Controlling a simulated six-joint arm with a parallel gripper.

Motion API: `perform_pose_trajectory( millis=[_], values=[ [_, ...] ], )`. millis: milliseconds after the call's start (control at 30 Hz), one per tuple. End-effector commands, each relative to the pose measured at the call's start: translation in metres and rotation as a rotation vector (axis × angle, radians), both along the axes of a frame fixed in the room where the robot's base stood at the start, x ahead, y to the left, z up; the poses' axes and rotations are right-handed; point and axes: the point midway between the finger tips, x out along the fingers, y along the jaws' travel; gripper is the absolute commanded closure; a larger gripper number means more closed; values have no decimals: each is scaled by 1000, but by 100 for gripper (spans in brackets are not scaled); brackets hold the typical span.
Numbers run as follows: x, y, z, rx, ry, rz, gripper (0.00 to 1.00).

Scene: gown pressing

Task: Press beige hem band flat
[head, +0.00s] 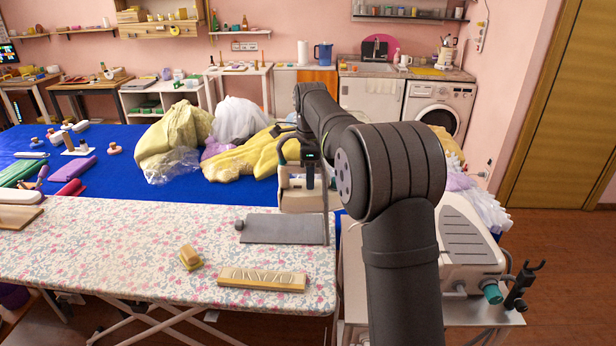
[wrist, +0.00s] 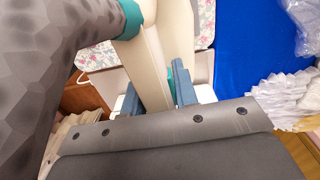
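The beige hem band (head: 262,279) lies near the front edge of the floral ironing board (head: 130,250), with raised wrinkles along it. My gripper (head: 311,178) is at the board's far right edge, behind and to the right of the band. A cream iron-like tool (head: 300,199) with teal parts is at my gripper. In the wrist view, the tool's cream body (wrist: 158,70) passes between the blue-grey fingers (wrist: 157,95), which appear closed on it. Its underside is hidden.
A grey rest plate (head: 283,229) lies on the board behind the band. A small wooden block (head: 190,257) sits left of the band. A cream machine (head: 468,240) stands right of my arm. Yellow and white cloths (head: 240,150) are heaped on the blue table (head: 115,178).

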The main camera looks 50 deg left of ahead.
Motion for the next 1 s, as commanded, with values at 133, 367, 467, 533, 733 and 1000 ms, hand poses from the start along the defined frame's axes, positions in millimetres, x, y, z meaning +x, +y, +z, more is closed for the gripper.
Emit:
perform_pose_trajectory(
  millis=[133, 367, 467, 533, 733, 1000],
  values=[
    [0, 0, 1, 1, -1, 0, 100],
    [0, 0, 1, 1, -1, 0, 100],
    [0, 0, 1, 1, -1, 1, 100],
    [-1, 0, 1, 1, -1, 11, 100],
    [-8, -4, 1, 2, -1, 158, 100],
    [-28, -17, -1, 1, -1, 571, 100]
  ],
)
